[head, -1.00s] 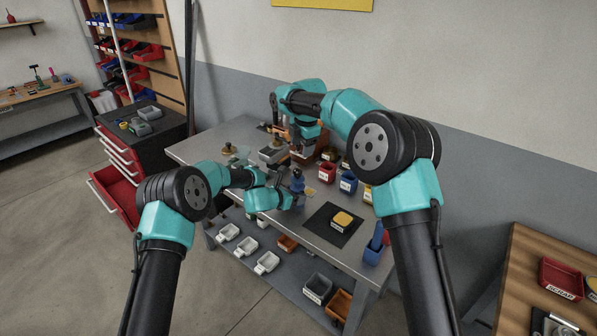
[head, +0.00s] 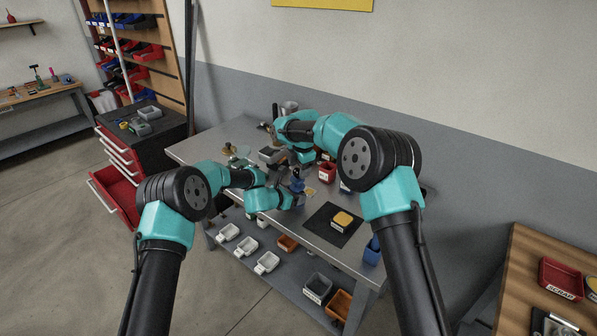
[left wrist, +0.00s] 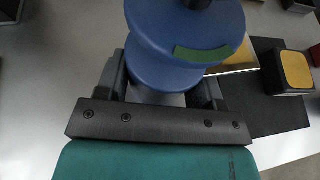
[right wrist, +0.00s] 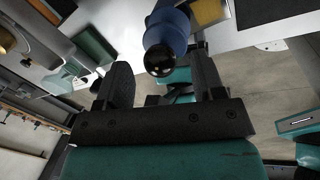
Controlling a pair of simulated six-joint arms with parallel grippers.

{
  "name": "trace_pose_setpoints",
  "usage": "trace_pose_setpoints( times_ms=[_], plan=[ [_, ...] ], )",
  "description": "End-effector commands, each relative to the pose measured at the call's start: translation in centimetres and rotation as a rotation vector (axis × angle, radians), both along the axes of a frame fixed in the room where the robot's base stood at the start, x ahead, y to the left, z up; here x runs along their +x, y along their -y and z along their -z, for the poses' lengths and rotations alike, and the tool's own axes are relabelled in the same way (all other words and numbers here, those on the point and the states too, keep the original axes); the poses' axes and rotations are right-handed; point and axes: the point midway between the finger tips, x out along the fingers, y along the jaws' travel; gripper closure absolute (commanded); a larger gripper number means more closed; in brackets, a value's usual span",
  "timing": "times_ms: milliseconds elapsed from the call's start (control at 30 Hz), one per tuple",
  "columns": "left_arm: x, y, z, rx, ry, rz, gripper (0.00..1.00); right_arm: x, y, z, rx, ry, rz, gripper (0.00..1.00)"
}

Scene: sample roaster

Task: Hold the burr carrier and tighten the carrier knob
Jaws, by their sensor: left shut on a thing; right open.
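The burr carrier (head: 298,185) is a blue, spool-like body with a green patch, standing over the middle of the bench. It fills the top of the left wrist view (left wrist: 185,30). My left gripper (head: 294,198) is shut on its lower part, one finger on each side. The black carrier knob (right wrist: 160,60) is on the carrier's end, seen end-on in the right wrist view. My right gripper (right wrist: 162,78) is open, its fingers apart on either side of the knob's line, and not visibly touching it. In the head view its fingertips are hard to make out.
A yellow-topped block (head: 343,219) sits on a black mat (head: 322,226) to the right. A red bin (head: 327,172) and other bins stand behind the carrier. A blue bin (head: 372,252) is at the bench's right end. Glass and metal items lie at the bench's left.

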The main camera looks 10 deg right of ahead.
Motion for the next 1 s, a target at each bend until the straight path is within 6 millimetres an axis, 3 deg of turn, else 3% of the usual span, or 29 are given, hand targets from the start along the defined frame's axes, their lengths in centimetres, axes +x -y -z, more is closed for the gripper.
trace_pose_setpoints(
  times_ms=[200,500,1000],
  plan=[
    [0.0,0.0,0.0,0.000,0.000,0.000,0.76,0.3,-0.2,1.9,0.000,0.000,0.000,0.38],
    [0.0,0.0,0.0,0.000,0.000,0.000,0.76,0.4,-0.2,2.1,0.000,0.001,-0.001,0.38],
    [0.0,0.0,0.0,0.000,0.000,0.000,0.76,0.4,-0.2,2.0,0.000,0.001,-0.001,0.85]
  ],
)
